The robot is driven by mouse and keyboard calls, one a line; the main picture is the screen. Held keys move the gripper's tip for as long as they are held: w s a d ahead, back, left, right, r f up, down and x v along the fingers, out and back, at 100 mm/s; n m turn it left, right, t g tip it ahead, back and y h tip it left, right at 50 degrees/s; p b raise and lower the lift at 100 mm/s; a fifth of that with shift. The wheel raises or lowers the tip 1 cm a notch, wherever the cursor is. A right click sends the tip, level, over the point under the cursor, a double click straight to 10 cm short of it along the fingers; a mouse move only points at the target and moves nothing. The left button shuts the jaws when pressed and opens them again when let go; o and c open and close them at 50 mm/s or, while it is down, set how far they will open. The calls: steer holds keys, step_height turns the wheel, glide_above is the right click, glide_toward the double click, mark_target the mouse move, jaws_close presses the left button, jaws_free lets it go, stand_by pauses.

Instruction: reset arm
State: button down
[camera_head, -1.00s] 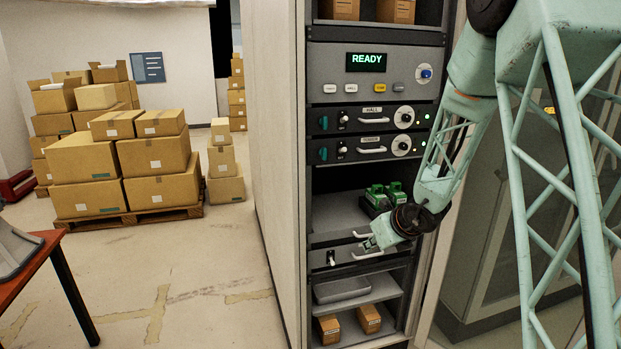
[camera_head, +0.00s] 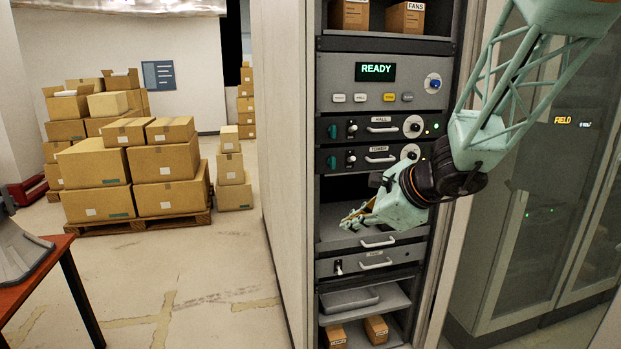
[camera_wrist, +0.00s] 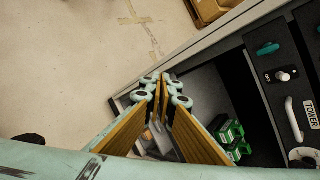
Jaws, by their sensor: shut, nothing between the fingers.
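My gripper (camera_head: 354,219) is pale green and shut with nothing in it. In the head view it hangs in front of the rack, at the open shelf bay below the unit labelled TOWER (camera_head: 370,159). In the wrist view the gripper (camera_wrist: 162,84) shows its yellow-brown finger pads closed together near the middle. Green devices (camera_wrist: 228,135) stand on the shelf to the right of the fingers, apart from them. In the head view my wrist hides these devices.
The rack holds a READY panel (camera_head: 376,72), a HALL unit (camera_head: 372,128) and a lower drawer (camera_head: 368,262) with a handle. A glass-fronted cabinet (camera_head: 545,190) stands at the right. Boxes on a pallet (camera_head: 150,223) and a red table (camera_head: 45,270) are at the left, with open floor between.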

steer(key=s+a+r+n+g, duration=0.1)
steer(key=s+r+n, duration=0.25)
steer(key=s, duration=0.45)
steer(key=s+a+r+n+g, duration=0.15)
steer(key=s+n, duration=0.25)
steer(key=s, duration=0.4)
steer(key=s+a+r+n, duration=0.1)
steer(key=s+r+n, duration=0.25)
steer(key=s, duration=0.55)
steer(key=s+d+n+h, duration=0.3)
steer(key=s+d, duration=0.4)
steer(key=s, duration=0.4)
steer(key=s+d+f+n+g+h, duration=0.1)
steer(key=s+d+n+h, duration=0.1)
steer(key=s+d+n, duration=0.4)
steer(key=s+d, duration=0.1)
steer(key=s, duration=0.3)
steer(key=shift+s+d+n+h, duration=0.15)
steer(key=shift+s+n+h, duration=0.15)
steer(key=shift+s+h, duration=0.1)
